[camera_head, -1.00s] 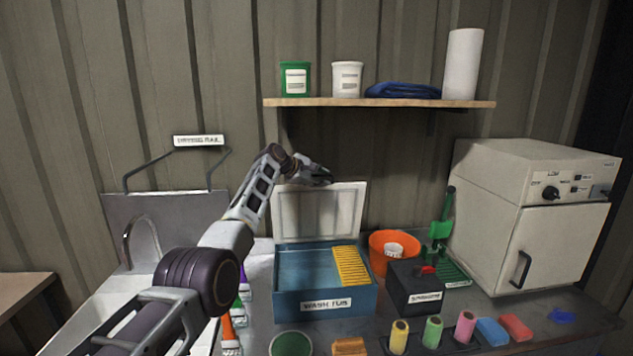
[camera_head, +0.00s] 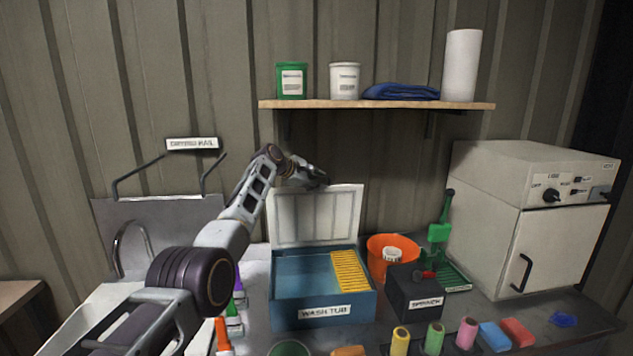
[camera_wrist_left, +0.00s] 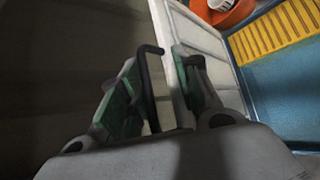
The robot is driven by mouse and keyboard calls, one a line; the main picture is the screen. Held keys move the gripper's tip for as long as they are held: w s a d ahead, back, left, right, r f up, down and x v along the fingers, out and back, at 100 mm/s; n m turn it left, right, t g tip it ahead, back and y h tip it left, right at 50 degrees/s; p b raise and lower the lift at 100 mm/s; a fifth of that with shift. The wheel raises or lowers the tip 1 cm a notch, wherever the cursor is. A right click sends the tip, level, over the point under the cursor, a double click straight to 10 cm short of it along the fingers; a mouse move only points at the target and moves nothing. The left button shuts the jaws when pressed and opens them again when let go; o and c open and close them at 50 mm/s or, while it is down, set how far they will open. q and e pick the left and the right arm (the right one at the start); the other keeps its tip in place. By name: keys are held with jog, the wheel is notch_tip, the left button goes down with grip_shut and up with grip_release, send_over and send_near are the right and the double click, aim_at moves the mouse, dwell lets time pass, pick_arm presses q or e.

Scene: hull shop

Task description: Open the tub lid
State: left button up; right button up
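The blue wash tub (camera_head: 323,314) stands on the bench, with its pale ribbed lid (camera_head: 318,218) swung up and standing nearly upright at the back. Yellow slats lie inside the tub at the right. My left gripper (camera_head: 305,180) is at the lid's top edge. In the left wrist view, its two fingers (camera_wrist_left: 160,95) stand apart, one on each side of the lid (camera_wrist_left: 205,45) and its dark bar handle (camera_wrist_left: 150,85). I cannot tell whether either finger touches them. My right gripper is not in view.
An orange bucket (camera_head: 376,246) and a dark box (camera_head: 405,292) stand right of the tub. Several bottles and spools line the front. A shelf (camera_head: 380,105) hangs above the lid. A sink and drying rail (camera_head: 192,144) are at the left, a white oven (camera_head: 530,220) at the right.

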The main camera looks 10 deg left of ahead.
pick_arm(q)
jog(key=shift+r, duration=0.15)
jog(key=shift+s, duration=0.1)
jog(key=shift+s+a+r, duration=0.35)
jog(key=shift+r, duration=0.05)
jog(key=v, duration=1)
jog(key=shift+s+a, duration=0.2)
dwell(0.7)
jog(key=shift+f, duration=0.1)
